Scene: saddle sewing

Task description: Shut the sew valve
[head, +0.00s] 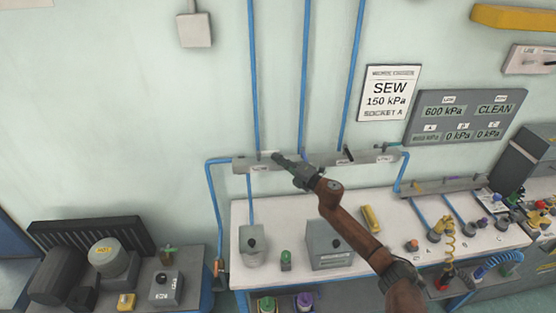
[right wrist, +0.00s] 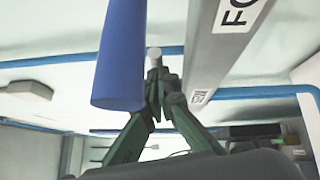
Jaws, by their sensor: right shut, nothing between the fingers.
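A grey manifold bar (head: 368,158) runs along the wall above the bench, with small white labels too small to read in the head view. A black valve handle (head: 346,153) sits on it under the right blue pipe. I cannot tell which valve is the sew valve. My right gripper (head: 280,158) is shut and empty at the left part of the bar and hides what lies behind it. In the right wrist view its fingertips (right wrist: 157,86) meet beside the bar (right wrist: 212,60) and a blue pipe (right wrist: 121,60). A pale round stub (right wrist: 153,54) shows just beyond the tips; contact is unclear.
A sign (head: 389,93) reads SEW 150 kPa SOCKET A. A grey display board (head: 463,132) shows 600 kPa, CLEAN, and 0 kPa for B and C. The white bench (head: 241,222) below holds grey boxes, a yellow block (head: 370,219) and fittings. Vertical blue pipes (head: 305,70) rise above the bar.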

